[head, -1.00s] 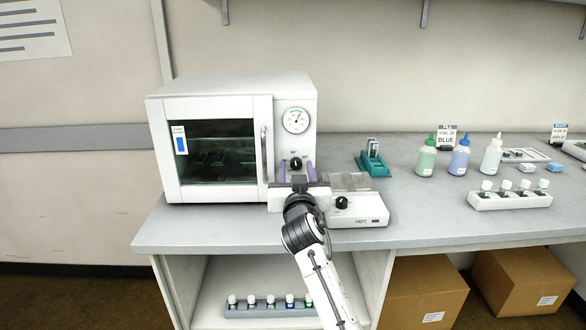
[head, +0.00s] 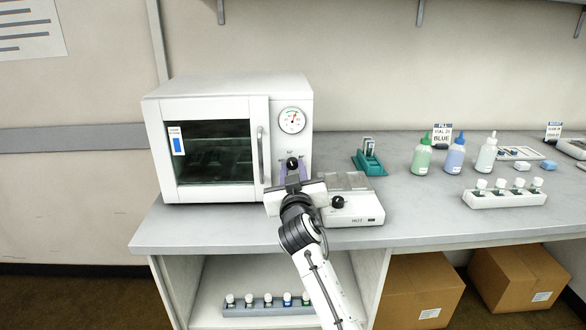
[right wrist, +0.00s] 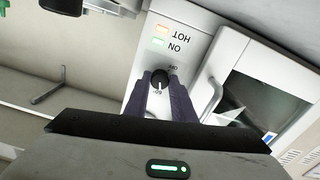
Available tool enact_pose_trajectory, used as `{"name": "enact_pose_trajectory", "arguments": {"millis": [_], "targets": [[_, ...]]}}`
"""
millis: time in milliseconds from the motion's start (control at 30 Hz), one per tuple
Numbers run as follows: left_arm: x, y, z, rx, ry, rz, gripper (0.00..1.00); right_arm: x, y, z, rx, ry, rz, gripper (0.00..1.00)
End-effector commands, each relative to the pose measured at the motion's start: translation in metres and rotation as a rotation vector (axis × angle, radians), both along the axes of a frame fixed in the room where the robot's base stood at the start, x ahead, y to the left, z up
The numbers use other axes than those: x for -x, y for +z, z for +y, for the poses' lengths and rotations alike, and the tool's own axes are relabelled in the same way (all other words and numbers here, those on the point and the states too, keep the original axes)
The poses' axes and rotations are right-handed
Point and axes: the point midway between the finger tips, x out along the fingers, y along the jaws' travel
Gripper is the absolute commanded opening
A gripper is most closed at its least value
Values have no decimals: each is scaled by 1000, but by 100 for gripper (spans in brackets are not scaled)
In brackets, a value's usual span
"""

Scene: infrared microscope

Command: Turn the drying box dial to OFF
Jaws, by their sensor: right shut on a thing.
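The drying box (head: 228,88) is a white cabinet with a dark glass door, standing on the left of the bench. Its black dial (head: 292,163) is on the front panel below a round gauge. My right gripper (head: 293,172) is at the panel with its purple fingers closed on either side of the dial. In the right wrist view the dial (right wrist: 159,77) sits between the fingertips, its white mark pointing down the picture. My left gripper is not in view.
A hot plate (head: 352,212) with its own black knob stands just right of my gripper. The box's door handle (head: 260,155) is close on the left. A teal holder (head: 369,158), bottles and a white vial rack (head: 506,200) are farther right.

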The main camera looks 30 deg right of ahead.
Motion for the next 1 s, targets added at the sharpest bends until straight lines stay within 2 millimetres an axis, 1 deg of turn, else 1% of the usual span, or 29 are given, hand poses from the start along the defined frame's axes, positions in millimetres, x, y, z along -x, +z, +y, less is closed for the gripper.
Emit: {"name": "enact_pose_trajectory", "arguments": {"millis": [33,700,1000], "targets": [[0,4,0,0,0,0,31,0,2,0,35,1,20,0],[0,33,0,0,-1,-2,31,0,3,-1,578,1,353,0],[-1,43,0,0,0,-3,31,0,3,-2,821,0,503,0]]}}
